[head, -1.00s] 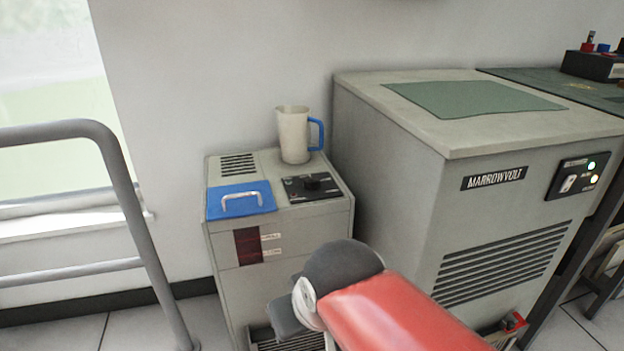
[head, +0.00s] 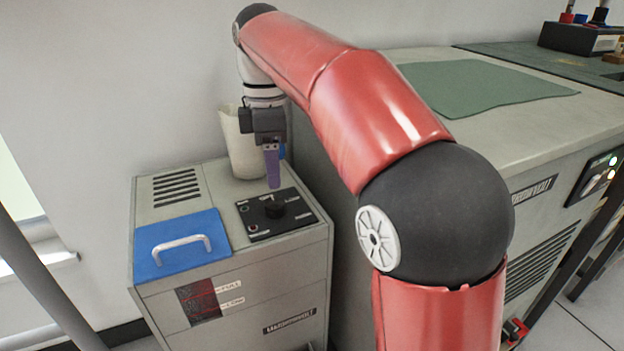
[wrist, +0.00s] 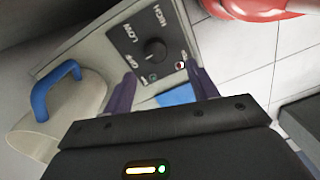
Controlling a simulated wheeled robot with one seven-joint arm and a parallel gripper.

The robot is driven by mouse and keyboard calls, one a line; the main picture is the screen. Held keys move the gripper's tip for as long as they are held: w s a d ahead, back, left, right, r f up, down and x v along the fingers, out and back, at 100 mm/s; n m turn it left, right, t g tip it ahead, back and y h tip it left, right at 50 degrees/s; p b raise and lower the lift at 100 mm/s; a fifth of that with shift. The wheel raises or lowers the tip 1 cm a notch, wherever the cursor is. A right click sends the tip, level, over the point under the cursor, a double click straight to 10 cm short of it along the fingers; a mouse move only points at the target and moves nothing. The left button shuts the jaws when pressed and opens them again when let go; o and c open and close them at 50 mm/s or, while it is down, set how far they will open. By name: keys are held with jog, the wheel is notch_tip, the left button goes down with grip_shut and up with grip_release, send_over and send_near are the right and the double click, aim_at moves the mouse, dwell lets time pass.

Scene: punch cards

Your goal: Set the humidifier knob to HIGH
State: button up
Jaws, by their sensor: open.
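The humidifier (head: 250,290) is a grey cabinet with a black control panel (head: 250,225) on its top right. A round black knob (head: 274,210) sits on the panel; it also shows in the wrist view (wrist: 155,50), with HIGH, LOW and what looks like OFF printed around it. I cannot tell where its pointer stands. My gripper (head: 272,182) points down with its purple fingers just above and behind the knob. In the wrist view my gripper (wrist: 160,82) is open, its fingers apart and empty, with the knob beyond the tips.
A cream jug (head: 240,150) with a blue handle stands behind the panel, close to my gripper. A blue lid (head: 182,262) with a white handle lies left of the panel. A large grey Marrowvolt cabinet (head: 440,170) stands to the right. The wall is close behind.

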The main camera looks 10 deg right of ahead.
aim_at(275, 202)
jog(key=shift+w+f, duration=0.1)
jog(key=shift+w, duration=0.35)
jog(key=shift+f, duration=0.3)
jog(key=f, duration=0.2)
jog(key=f+b, duration=0.1)
jog(key=f, duration=0.1)
jog(key=f+b, duration=0.1)
jog(key=f, duration=0.2)
jog(key=shift+s, duration=0.25)
jog(key=c, duration=1)
